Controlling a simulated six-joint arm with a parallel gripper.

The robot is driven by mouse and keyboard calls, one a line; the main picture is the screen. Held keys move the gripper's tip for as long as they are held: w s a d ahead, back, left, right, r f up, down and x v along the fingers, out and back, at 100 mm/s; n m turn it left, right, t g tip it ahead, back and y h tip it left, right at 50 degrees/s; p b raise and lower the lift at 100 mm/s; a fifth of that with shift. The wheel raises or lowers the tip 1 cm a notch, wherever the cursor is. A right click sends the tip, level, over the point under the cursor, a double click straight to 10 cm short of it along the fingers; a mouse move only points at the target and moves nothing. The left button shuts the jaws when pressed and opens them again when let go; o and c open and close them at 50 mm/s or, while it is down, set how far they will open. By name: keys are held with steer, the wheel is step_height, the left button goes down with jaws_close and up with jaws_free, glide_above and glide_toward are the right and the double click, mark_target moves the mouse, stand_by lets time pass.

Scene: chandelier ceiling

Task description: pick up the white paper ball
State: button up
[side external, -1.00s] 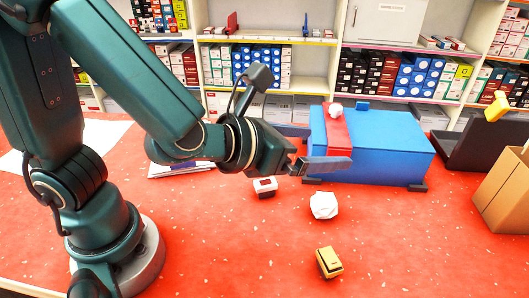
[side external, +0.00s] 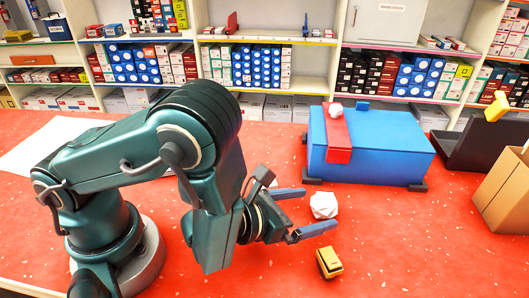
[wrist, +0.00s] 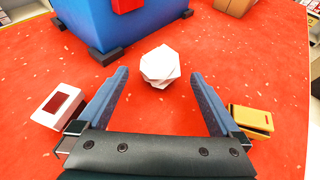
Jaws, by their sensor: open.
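The white paper ball (side external: 323,205) is a crumpled, faceted lump on the red table, in front of the blue box. In the wrist view the ball (wrist: 160,66) lies straight ahead, just beyond the fingertips and centred between them. My gripper (side external: 321,210) is low over the table with its two blue-grey fingers spread wide and nothing held. In the wrist view my gripper (wrist: 159,80) shows both fingers, one on each side of the ball's line and apart from it.
A yellow-and-brown block (side external: 329,263) lies close to the nearer finger. A white-and-red block (wrist: 61,106) lies left of the fingers in the wrist view. The blue box (side external: 380,150) with a red strap (side external: 337,135) stands behind. A cardboard box (side external: 505,195) is at the right.

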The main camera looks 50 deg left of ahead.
mark_target(315, 206)
steer(key=shift+x, duration=2.2)
steer(key=c, duration=1.3)
steer(key=shift+r, duration=0.15)
steer(key=shift+c, duration=0.2)
